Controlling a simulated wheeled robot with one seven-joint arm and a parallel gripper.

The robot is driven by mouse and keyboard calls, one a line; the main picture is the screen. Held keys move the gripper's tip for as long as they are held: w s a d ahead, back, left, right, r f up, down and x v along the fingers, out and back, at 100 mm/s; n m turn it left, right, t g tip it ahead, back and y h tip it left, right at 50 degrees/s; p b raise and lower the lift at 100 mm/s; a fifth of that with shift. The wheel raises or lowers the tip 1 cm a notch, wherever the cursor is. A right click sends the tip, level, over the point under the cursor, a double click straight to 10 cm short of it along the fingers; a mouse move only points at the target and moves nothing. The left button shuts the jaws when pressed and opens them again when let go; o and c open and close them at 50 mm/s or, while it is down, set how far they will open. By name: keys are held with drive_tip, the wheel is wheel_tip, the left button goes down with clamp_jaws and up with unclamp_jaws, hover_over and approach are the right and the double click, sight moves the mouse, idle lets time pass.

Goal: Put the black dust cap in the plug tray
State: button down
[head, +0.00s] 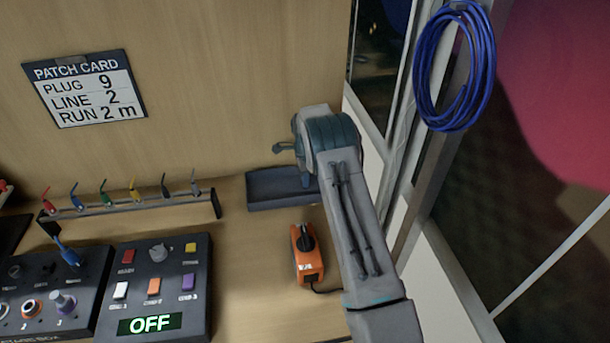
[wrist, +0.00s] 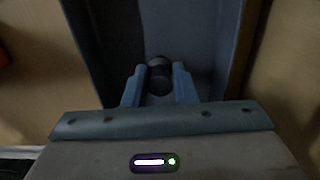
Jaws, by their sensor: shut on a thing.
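The black dust cap (wrist: 160,80) is a small dark round piece between the two fingertips of my gripper (wrist: 159,84) in the wrist view. My gripper is shut on it. The plug tray (head: 262,192) is a dark grey open tray against the wooden back wall in the head view. Its walls also show around the fingers in the wrist view (wrist: 228,50). My gripper is over the inside of the tray, pointing into it. In the head view my arm hides the cap and part of the tray. I cannot tell whether the cap touches the tray floor.
An orange device (head: 308,262) with a black knob stands in front of the tray. A rack (head: 150,204) with several coloured plugs is to the left. A control box (head: 155,288) reading OFF is at the front left. A window frame (head: 400,190) bounds the right.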

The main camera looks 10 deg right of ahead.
drive_tip(key=shift+f, duration=0.2)
drive_tip(key=c, duration=1.2)
unclamp_jaws()
drive_tip(key=shift+r, duration=0.15)
